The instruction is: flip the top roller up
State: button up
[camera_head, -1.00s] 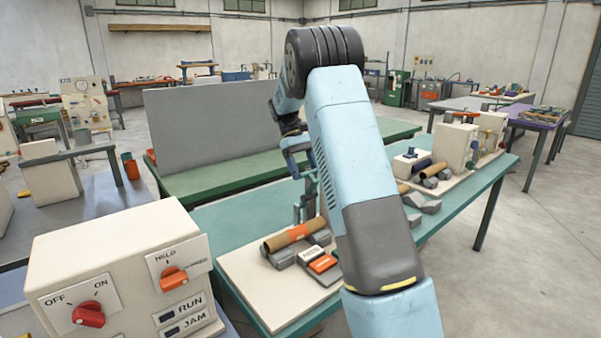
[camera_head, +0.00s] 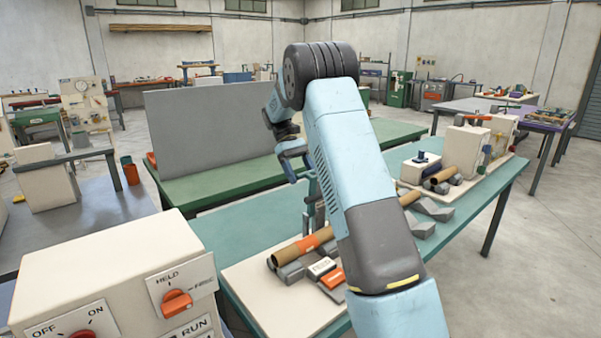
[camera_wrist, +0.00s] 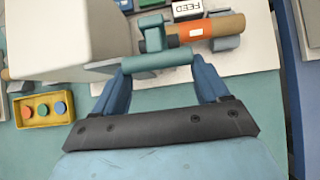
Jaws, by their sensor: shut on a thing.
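In the wrist view, a teal top roller (camera_wrist: 158,66) lies crosswise between the two blue fingers of my gripper (camera_wrist: 160,78). The gripper is shut on it, with a finger at each end. A teal arm (camera_wrist: 152,28) joins the roller on its far side. An orange-and-brown tube (camera_wrist: 212,29) lies just beyond and to the right. In the head view my gripper (camera_head: 311,184) is above the tube (camera_head: 305,246), partly hidden by my own arm. The roller cannot be made out clearly there.
A cream control box (camera_head: 115,270) with HELD and OFF/ON dials stands at front left. A FEED label block (camera_head: 322,268) sits by the tube. In the wrist view, a yellow button box (camera_wrist: 42,107) and a large cream block (camera_wrist: 70,38) are at left.

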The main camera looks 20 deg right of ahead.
jog(key=shift+w+d, duration=0.1)
jog(key=shift+w, duration=0.1)
jog(key=o, duration=1.3)
jog(key=shift+w+f, duration=0.1)
jog(key=shift+w, duration=0.05)
jog(key=shift+o, duration=1)
jog(key=v, duration=0.7)
jog(key=shift+r, duration=0.25)
